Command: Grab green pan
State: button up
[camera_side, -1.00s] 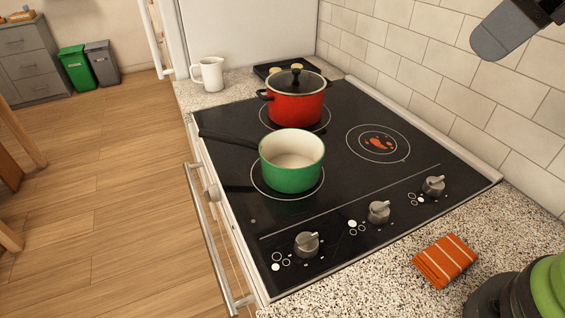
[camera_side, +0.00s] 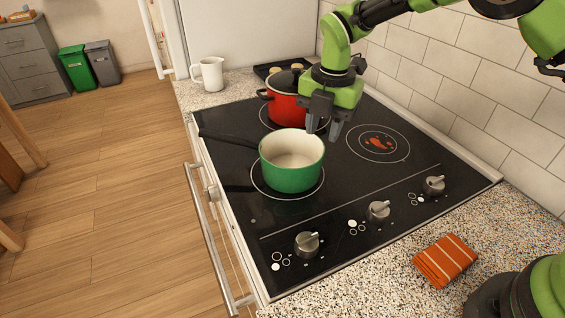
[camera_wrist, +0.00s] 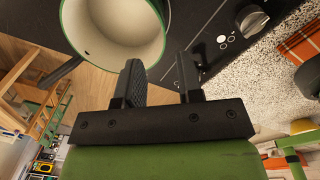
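The green pan (camera_side: 291,178) stands upright on the near-left burner of the black cooktop. It has a cream inside, which looks empty, and a dark handle (camera_side: 228,137) pointing left. In the wrist view the pan (camera_wrist: 112,28) is at the top, beyond the fingers. My gripper (camera_side: 322,128) is above the cooktop, just behind and right of the pan's rim, with its fingers pointing down. The fingers (camera_wrist: 162,80) are apart with nothing between them. I cannot see the fingers touching the pan.
A red lidded pot (camera_side: 287,107) stands behind the pan, partly hidden by my gripper. The right burner (camera_side: 378,143) has a reddish spill. Knobs (camera_side: 378,211) line the front right. A white pitcher (camera_side: 208,74) and an orange cloth (camera_side: 444,260) lie on the counter.

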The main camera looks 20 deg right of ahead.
aim_at(319, 159)
notch_tip(319, 159, down, 8)
jog(key=shift+w+f, duration=0.1)
jog(key=shift+f, duration=0.1)
dwell(0.3)
jog(key=shift+r, duration=0.1)
grip_shut()
